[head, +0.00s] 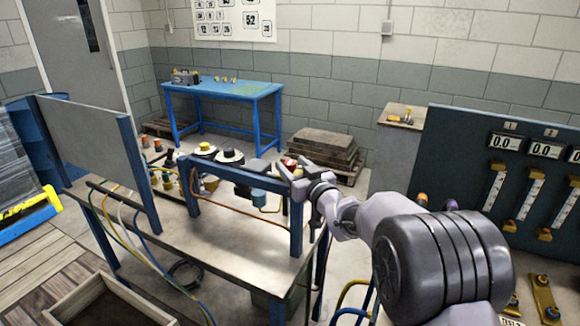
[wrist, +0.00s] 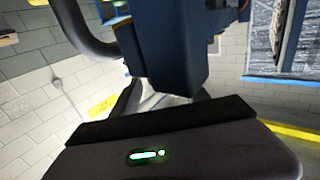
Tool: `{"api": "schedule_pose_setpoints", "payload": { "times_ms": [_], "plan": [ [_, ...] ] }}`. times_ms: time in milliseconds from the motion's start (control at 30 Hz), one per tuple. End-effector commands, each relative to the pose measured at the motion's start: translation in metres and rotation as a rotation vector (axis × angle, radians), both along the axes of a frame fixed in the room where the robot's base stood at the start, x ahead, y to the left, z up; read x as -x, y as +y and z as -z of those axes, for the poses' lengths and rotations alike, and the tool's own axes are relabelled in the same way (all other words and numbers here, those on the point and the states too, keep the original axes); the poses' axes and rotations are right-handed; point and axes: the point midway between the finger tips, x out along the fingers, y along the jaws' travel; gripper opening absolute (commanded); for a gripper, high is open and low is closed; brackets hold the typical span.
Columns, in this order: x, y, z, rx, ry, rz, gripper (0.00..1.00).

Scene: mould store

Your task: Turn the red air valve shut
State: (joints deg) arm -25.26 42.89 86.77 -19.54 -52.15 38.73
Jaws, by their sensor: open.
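A small red part (head: 289,162), which looks like the red air valve's handle, shows at the right end of the blue frame on the workbench, partly hidden by my gripper. My gripper (head: 286,174) is open beside the top of the blue post there, close to the red part. I cannot tell whether they touch. In the wrist view a large dark blue block (wrist: 167,50) fills the space in front of my gripper. The red part cannot be made out in that view.
The workbench (head: 240,238) carries the blue frame (head: 232,172), an upright grey panel (head: 92,145), and several knobs and hoses. A gauge panel (head: 470,160) stands at the right. A blue table (head: 225,88) and stacked slabs (head: 325,150) are behind. An empty wooden tray (head: 68,304) is front left.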

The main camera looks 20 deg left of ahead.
Motion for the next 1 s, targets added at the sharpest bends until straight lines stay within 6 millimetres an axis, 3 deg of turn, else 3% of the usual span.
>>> {"api": "schedule_pose_setpoints", "payload": {
  "times_ms": [200,467,733,1000],
  "plan": [
    [-0.012,0.014,0.0,0.0,0.0,0.0,0.53],
    [-0.013,0.015,0.0,0.0,0.0,0.0,0.53],
    [-0.013,0.015,0.0,0.0,0.0,0.0,0.0],
    [-0.012,0.016,0.007,-0.003,-0.003,0.069,0.0]
  ]
}}
